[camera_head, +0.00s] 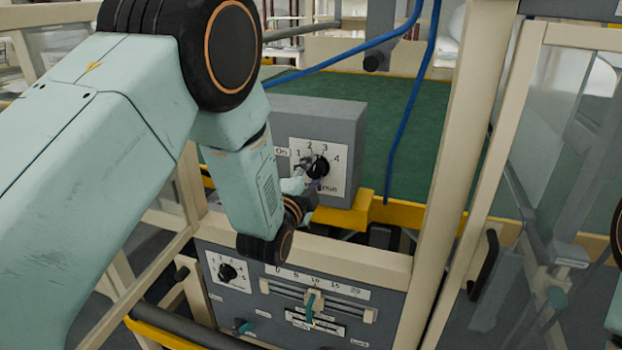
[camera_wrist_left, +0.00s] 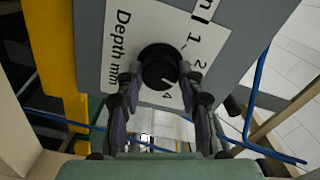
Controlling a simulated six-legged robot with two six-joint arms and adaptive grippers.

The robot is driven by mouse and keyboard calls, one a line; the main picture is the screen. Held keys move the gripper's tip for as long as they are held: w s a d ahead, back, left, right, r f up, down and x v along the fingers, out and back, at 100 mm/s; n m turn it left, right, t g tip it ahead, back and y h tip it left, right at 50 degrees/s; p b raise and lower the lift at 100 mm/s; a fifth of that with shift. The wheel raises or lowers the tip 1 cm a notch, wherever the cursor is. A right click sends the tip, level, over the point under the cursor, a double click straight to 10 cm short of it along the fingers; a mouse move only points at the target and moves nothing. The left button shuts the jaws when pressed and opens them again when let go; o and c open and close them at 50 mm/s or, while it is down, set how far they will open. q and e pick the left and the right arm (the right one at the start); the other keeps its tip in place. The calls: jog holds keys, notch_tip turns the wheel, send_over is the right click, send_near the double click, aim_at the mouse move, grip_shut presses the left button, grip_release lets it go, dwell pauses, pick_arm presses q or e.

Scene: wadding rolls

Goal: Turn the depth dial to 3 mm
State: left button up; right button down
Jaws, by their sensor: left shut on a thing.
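The depth dial (camera_head: 319,167) is a black round knob on a white plate (camera_head: 334,183) numbered 1 to 4, on the front of a grey box. In the wrist view the dial (camera_wrist_left: 158,66) sits between the two fingers of my left gripper (camera_wrist_left: 162,90), which is shut on it. In the head view my left gripper (camera_head: 309,178) reaches the dial from the lower left. A small pale mark on the dial appears to face near the 4; I cannot read it surely. The 3 is hidden in the wrist view, behind a finger.
Below is a grey panel (camera_head: 238,301) with a second numbered knob (camera_head: 227,272) and a slider (camera_head: 314,303) under a scale. A beige post (camera_head: 464,150) stands right of the box. Blue hoses (camera_head: 409,100) hang behind it, and a yellow rail (camera_head: 385,212) runs beneath.

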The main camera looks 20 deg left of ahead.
pick_arm(q)
jog(key=shift+m, duration=0.7)
jog(key=shift+f, duration=0.1)
jog(key=o, duration=1.2)
jog(key=shift+s+d, duration=0.1)
jog(key=shift+d, duration=0.05)
jog(key=shift+c, duration=0.2)
jog(key=s, duration=1.2)
jog(key=shift+a, duration=0.3)
